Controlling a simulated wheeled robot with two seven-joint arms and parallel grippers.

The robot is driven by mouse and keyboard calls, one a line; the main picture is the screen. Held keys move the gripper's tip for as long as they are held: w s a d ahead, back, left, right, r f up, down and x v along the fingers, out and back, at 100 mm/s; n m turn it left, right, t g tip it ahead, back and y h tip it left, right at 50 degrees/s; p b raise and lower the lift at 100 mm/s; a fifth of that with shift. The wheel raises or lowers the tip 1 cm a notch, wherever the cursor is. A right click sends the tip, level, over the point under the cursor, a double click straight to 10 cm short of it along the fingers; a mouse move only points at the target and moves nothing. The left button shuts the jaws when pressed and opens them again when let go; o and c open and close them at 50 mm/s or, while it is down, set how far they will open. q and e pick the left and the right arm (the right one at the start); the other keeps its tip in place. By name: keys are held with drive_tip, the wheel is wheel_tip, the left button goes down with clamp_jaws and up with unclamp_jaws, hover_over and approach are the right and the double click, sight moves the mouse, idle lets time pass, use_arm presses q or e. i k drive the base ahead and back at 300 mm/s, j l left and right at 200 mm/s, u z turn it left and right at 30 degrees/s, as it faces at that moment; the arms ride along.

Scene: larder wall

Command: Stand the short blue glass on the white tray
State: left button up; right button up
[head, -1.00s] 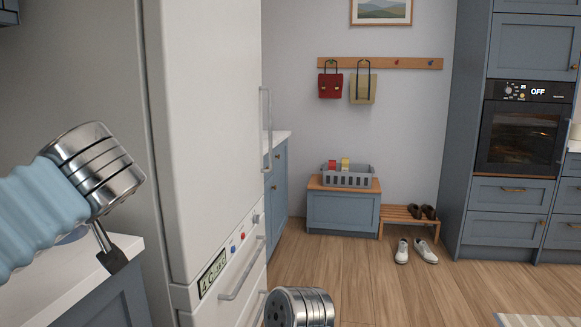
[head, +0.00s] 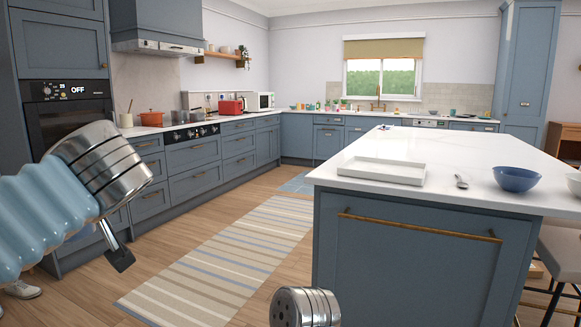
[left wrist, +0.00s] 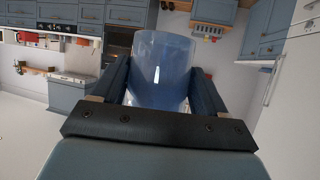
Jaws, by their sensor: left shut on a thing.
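The short blue glass (left wrist: 160,65) is see-through and sits between the two dark fingers of my left gripper (left wrist: 158,85) in the left wrist view. The gripper is shut on it. In the head view my left gripper (head: 120,258) shows only a dark finger below the metal wrist, and the glass is hidden there. The white tray (head: 372,178) is a shallow, empty square on the near left corner of the island's white top, ahead and right of my left gripper, well apart from it. My right gripper is not in view.
A stool (head: 560,255) stands at the island's right side. A striped rug (head: 225,255) covers open floor left of the island. An oven (head: 68,105) is at the left.

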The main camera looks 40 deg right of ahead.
sight(409, 173)
drive_tip(key=i+l+z, duration=0.1)
drive_tip(key=l+z, duration=0.35)
drive_tip(key=i+l+z, duration=0.1)
drive_tip(key=l+z, duration=0.15)
drive_tip(key=z, duration=0.2)
drive_tip(key=i+l+z, duration=0.2)
drive_tip(key=z, duration=0.25)
drive_tip(key=i+l+z, duration=0.25)
drive_tip(key=z, duration=0.2)
drive_tip(key=i+l, duration=0.25)
drive_tip(key=i, duration=0.2)
drive_tip(key=i+l+z, duration=0.15)
drive_tip(key=i, duration=0.3)
drive_tip(key=l, duration=0.1)
